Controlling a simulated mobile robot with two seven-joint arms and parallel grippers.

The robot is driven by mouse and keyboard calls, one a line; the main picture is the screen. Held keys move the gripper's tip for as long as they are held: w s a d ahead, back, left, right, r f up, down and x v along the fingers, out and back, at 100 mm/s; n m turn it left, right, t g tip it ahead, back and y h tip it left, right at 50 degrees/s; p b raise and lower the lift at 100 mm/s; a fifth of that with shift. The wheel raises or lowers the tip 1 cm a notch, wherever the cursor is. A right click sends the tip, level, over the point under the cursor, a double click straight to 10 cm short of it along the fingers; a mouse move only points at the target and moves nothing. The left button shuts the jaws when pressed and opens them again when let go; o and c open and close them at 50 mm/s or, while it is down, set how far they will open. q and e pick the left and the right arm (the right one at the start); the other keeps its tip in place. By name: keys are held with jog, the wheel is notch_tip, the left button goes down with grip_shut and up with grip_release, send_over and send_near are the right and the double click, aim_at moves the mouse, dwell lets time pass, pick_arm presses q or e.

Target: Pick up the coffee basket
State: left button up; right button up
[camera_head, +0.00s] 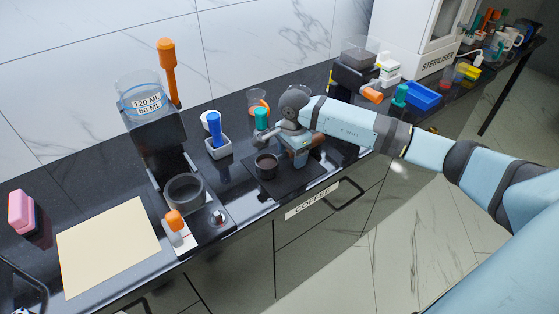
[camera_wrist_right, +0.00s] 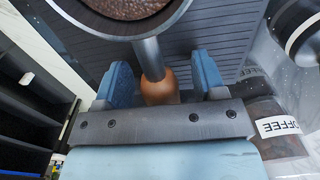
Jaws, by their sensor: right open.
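The coffee basket (camera_head: 266,167) is a small dark round cup on a dark mat above the COFFEE label. In the right wrist view the basket (camera_wrist_right: 128,8) is at the top, with brown grounds inside and part of it cut off. A metal neck leads to its orange-brown handle (camera_wrist_right: 158,86). My right gripper (camera_head: 296,156) is just right of the cup. In the wrist view its two blue fingers (camera_wrist_right: 162,74) are open, one on each side of the handle, with gaps showing. The handle is mostly hidden in the head view. My left gripper is not in view.
A black dispenser (camera_head: 160,135) with a measuring cup stands left, with a dark round holder (camera_head: 185,192) below it. A blue-handled tool (camera_head: 215,132) stands behind the mat. A beige board (camera_head: 108,247) lies left. A coffee jar (camera_wrist_right: 282,128) is close on the right in the wrist view.

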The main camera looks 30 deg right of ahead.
grip_shut()
jog(key=shift+r, duration=0.1)
notch_tip(320, 180, up, 20)
jog(key=shift+b, duration=0.3)
dwell(0.3)
